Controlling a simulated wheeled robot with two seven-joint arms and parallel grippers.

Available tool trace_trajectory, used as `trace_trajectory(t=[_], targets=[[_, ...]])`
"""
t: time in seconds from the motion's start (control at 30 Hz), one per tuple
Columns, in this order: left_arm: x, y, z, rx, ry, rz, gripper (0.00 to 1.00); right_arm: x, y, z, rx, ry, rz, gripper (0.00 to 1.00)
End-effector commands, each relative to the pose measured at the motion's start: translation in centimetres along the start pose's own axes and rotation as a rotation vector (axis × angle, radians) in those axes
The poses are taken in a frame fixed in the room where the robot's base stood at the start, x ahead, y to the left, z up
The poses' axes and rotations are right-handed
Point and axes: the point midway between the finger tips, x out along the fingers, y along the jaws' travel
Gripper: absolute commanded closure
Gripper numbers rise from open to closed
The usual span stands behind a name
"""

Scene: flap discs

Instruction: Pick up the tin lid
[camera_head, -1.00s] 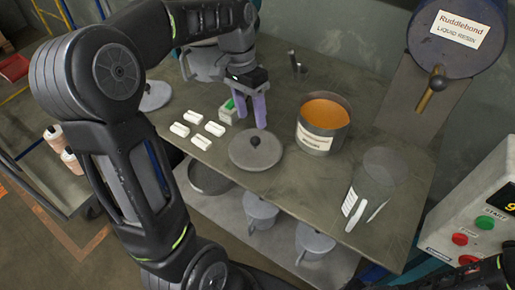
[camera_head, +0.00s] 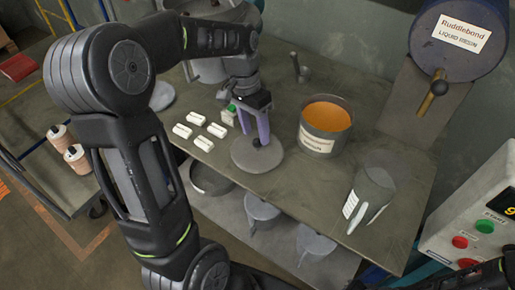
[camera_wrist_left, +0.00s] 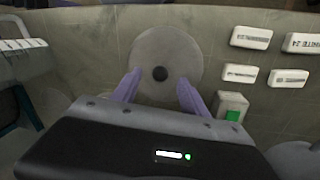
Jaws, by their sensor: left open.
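The tin lid (camera_head: 245,157) is a flat grey disc with a dark knob in its middle, lying on the table. In the left wrist view the lid (camera_wrist_left: 165,45) lies just beyond my fingertips, with its knob between their lines. My left gripper (camera_head: 257,140) points down over the lid, its purple fingers apart on either side of the knob; it also shows in the left wrist view (camera_wrist_left: 157,84). Nothing is held. I cannot tell whether the fingertips touch the lid. My right gripper is not in view.
An open tin of orange resin (camera_head: 325,125) stands right of the lid. Several white blocks (camera_head: 202,143) and a green-buttoned box (camera_head: 229,115) lie to the left.

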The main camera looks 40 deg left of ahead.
Motion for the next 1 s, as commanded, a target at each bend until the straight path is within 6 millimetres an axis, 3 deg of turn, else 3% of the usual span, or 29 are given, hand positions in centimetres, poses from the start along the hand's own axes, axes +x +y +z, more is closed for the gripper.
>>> trace_trajectory(t=[0.23, 0.83, 1.0], targets=[[3.0, 0.0, 0.1, 0.000, -0.002, 0.001, 0.48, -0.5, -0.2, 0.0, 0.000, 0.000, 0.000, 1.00], [3.1, 0.0, 0.1, 0.000, 0.000, 0.000, 0.48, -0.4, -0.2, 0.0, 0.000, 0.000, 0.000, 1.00], [3.1, 0.0, 0.1, 0.000, 0.000, 0.000, 0.61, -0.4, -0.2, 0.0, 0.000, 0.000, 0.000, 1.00]])
